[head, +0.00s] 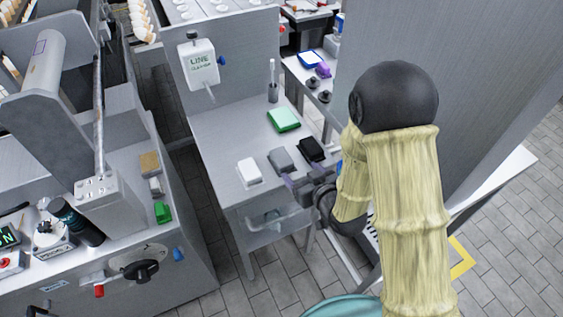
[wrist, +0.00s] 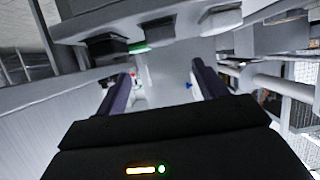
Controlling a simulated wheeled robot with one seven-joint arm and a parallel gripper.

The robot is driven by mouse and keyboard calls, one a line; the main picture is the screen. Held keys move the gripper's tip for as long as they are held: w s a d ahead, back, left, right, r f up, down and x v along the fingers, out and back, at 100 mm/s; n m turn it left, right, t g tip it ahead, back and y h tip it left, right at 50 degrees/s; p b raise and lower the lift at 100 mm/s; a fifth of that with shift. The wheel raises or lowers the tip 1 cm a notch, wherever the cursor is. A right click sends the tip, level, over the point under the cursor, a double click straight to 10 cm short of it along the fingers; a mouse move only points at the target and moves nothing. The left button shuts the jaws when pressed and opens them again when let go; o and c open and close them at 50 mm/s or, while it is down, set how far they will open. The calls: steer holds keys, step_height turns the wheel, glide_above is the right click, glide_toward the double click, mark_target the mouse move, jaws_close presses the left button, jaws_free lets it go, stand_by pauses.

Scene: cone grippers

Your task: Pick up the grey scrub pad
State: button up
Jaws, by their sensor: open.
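The grey scrub pad (head: 281,160) lies near the front edge of the small grey table, between a white pad (head: 249,171) and a black pad (head: 312,149). In the wrist view the grey pad (wrist: 158,28) shows at the top, ahead of the fingers. My gripper (head: 298,183) is at the table's front edge, just on the near side of the grey pad. In the wrist view my gripper (wrist: 162,82) has its two dark fingers wide apart with nothing between them. Part of the gripper is hidden by my arm in the head view.
A green pad (head: 284,120) lies behind the row, and a holder with a brush (head: 272,92) stands at the table's back. A white line cleaner dispenser (head: 198,65) hangs on the panel behind. The table's left part (head: 215,140) is clear.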

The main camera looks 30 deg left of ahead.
steer(key=p, duration=0.1)
glide_toward(281, 155)
steer(key=x, duration=0.5)
steer(key=shift+w+d, duration=0.2)
steer(key=shift+p+x, duration=0.6)
steer(key=shift+x, duration=2.05)
steer(key=shift+s+a, duration=0.15)
steer(key=shift+s, duration=0.1)
steer(key=c, duration=1.1)
steer(key=shift+o, duration=0.2)
step_height(281, 155, up, 10)
steer(key=shift+b, duration=0.3)
